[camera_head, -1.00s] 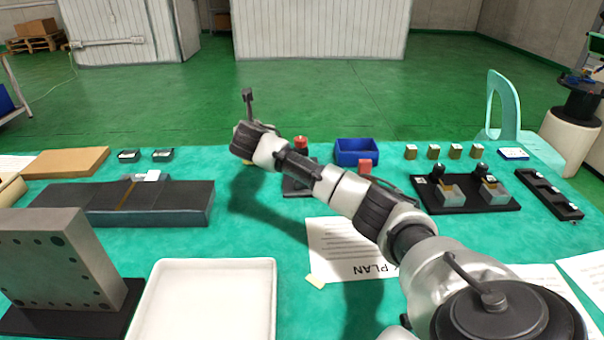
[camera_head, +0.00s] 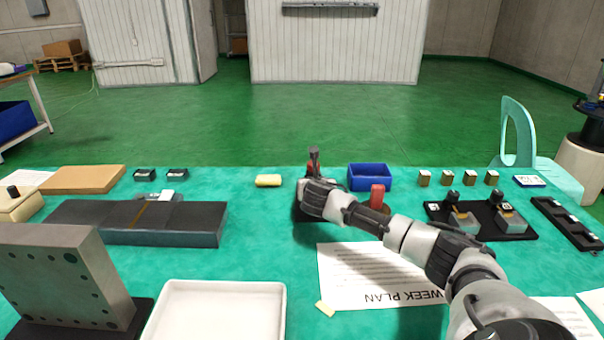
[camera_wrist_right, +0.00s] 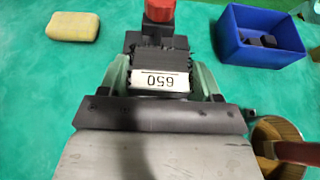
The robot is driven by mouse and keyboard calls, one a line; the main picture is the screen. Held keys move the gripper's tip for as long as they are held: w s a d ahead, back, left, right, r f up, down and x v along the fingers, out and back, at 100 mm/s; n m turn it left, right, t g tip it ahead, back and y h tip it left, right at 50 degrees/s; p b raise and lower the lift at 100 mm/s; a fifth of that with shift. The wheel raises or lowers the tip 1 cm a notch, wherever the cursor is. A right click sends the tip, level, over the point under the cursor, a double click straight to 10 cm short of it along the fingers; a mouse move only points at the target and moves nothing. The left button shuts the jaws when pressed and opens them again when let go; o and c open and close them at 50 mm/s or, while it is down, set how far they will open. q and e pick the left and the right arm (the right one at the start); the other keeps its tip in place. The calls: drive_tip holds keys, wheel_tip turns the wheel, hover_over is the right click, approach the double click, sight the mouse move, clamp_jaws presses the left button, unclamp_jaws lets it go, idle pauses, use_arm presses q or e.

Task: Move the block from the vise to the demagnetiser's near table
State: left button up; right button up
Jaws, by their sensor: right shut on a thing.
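The vise (camera_head: 299,213) is a dark fixture on the green table, mostly hidden behind my right arm in the head view. Its red knob (camera_wrist_right: 158,11) shows at the top of the wrist view. My right gripper (camera_wrist_right: 162,82) is at the vise, its two pale green fingers shut on the block (camera_wrist_right: 160,80), a dark piece with a white number label facing the camera. I cannot tell whether the block is still seated in the vise. The long dark flat unit with a brown strip across its middle looks like the demagnetiser (camera_head: 80,217), to the left. My left gripper is not in view.
A yellow sponge (camera_head: 268,181) lies left of the vise. A blue bin (camera_head: 370,177) and a round pot with a red handle (camera_head: 377,194) stand close on its right. A white tray (camera_head: 215,310) and a grey drilled plate (camera_head: 65,275) are nearer, at left.

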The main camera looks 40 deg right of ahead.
drive_tip(key=shift+w+f, duration=0.1)
drive_tip(key=shift+f, duration=0.85)
drive_tip(key=shift+a, duration=0.1)
drive_tip(key=o, duration=1.3)
drive_tip(key=shift+f, duration=0.2)
drive_tip(key=shift+c, duration=0.2)
